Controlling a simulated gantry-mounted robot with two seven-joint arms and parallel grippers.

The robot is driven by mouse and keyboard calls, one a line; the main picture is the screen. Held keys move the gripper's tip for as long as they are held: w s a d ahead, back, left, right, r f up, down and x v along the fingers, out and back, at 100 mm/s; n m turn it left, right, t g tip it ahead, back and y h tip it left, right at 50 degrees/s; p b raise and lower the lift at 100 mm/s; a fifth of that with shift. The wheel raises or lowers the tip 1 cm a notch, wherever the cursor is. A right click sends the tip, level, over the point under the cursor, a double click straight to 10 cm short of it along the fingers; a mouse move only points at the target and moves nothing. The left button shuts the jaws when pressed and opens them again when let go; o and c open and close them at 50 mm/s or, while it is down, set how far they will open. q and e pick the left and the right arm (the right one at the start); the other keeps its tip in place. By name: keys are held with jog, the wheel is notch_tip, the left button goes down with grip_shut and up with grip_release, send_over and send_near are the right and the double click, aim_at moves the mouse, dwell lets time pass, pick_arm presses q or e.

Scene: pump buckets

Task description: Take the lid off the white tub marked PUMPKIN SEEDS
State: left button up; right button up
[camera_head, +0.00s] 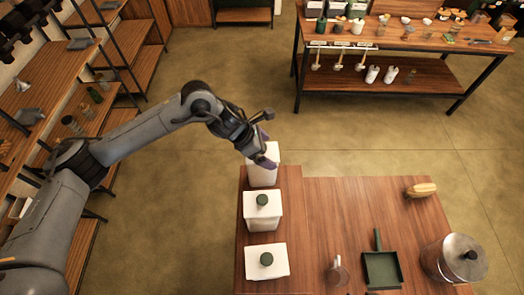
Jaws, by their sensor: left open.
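Three white square tubs stand in a row on the left side of the wooden table. The far tub (262,178) is partly covered by my left gripper, and its lid knob is hidden. The middle tub (263,222) and the near tub (270,252) each have a dark green knob on top. I cannot read a PUMPKIN SEEDS mark on any of them. My left gripper (264,148), with purple fingertips, is open over the far tub's top. I cannot tell whether it touches the lid. My right gripper is out of view.
On the table (330,205) are a glass mug (337,271), a green dustpan (381,268), a lidded metal pot (455,259) and a bread-like item (421,190). The table's back middle is clear. Shelves stand left; another laden table (420,75) stands at the back.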

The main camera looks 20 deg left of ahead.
pick_arm(q)
jog(key=c, duration=0.9)
jog(key=shift+o, duration=0.2)
jog(key=shift+r, duration=0.2)
jog(key=shift+r+b, duration=0.4)
jog(key=shift+r, duration=0.1)
notch_tip(320, 180, up, 3)
jog(key=shift+f+b, duration=0.2)
jog(key=shift+b, duration=0.35)
jog(key=s+d+r+b, duration=0.2)
jog(key=s+d+r, duration=0.4)
jog(key=s+d, duration=0.1)
jog(key=shift+s+d+r, duration=0.25)
jog(key=shift+d+r, duration=0.15)
jog(key=shift+d, duration=0.1)
jog(key=shift+s+d+r+p, duration=0.25)
jog(key=shift+r+p, duration=0.1)
jog(key=shift+r, duration=0.25)
jog(key=shift+r+p, duration=1.8)
jog(key=shift+r, duration=0.5)
